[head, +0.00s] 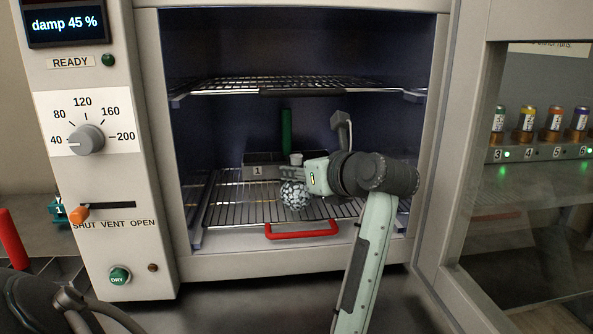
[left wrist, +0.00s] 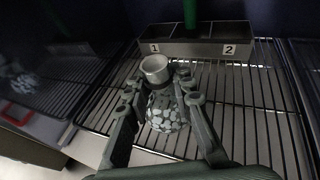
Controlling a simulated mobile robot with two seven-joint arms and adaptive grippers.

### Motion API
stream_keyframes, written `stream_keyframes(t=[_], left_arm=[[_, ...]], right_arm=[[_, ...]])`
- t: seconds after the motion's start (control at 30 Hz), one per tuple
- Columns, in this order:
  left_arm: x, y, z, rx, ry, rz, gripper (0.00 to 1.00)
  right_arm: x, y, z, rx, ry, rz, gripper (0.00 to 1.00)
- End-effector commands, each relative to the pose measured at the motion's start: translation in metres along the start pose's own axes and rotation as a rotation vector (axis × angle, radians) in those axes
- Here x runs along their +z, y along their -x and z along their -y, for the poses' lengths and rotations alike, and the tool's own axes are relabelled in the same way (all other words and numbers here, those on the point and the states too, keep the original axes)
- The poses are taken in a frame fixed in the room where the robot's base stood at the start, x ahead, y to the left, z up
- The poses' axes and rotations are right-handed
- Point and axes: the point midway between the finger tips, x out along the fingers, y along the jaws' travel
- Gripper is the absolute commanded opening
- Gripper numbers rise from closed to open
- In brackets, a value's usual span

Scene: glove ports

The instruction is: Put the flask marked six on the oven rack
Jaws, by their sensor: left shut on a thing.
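My left gripper (head: 293,180) reaches inside the open oven and is shut on a round flask (head: 294,195) with a pale, cracked-looking pattern. In the left wrist view, the fingers (left wrist: 160,97) stand on both sides of the flask (left wrist: 166,112), whose grey neck (left wrist: 155,68) points up and away. No number shows on the flask. It is over the lower oven rack (head: 235,211), which has a red handle (head: 301,230); I cannot tell whether it touches the bars. The rack also shows in the left wrist view (left wrist: 255,110). I cannot make out my right gripper.
A grey divided tray marked 1 and 2 (left wrist: 195,49) stands at the back of the lower rack, with a green post (head: 287,131) behind it. An upper rack (head: 350,84) is overhead. The glass door (head: 530,200) stands at right. The control panel (head: 100,190) is left.

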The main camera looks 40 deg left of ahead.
Motion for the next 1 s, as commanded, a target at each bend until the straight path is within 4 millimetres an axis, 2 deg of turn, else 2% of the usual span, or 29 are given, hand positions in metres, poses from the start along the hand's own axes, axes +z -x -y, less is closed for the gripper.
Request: stream_keyframes(t=[0.07, 0.1, 0.27, 0.63, 0.73, 1.0], left_arm=[[-0.001, 0.000, 0.000, 0.000, 0.001, 0.000, 0.00], [0.000, 0.000, 0.000, 0.000, 0.000, 0.000, 0.26], [0.000, 0.000, 0.000, 0.000, 0.000, 0.000, 0.44], [0.002, 0.001, 0.000, 0.000, 0.000, 0.000, 0.44], [0.005, 0.002, 0.000, 0.001, -0.001, 0.000, 0.44], [0.000, 0.064, 0.001, -0.006, 0.002, -0.003, 0.44]], right_arm=[[-0.003, 0.002, 0.000, -0.001, -0.003, -0.003, 0.36], [-0.005, 0.005, 0.000, -0.001, -0.005, -0.005, 0.36], [-0.006, 0.006, 0.000, -0.002, -0.007, -0.008, 0.36], [0.002, 0.005, 0.001, -0.002, -0.005, 0.000, 0.36], [0.013, -0.008, -0.002, 0.005, 0.010, 0.014, 0.36], [-0.023, 0.024, -0.002, -0.007, -0.033, -0.030, 0.36]])
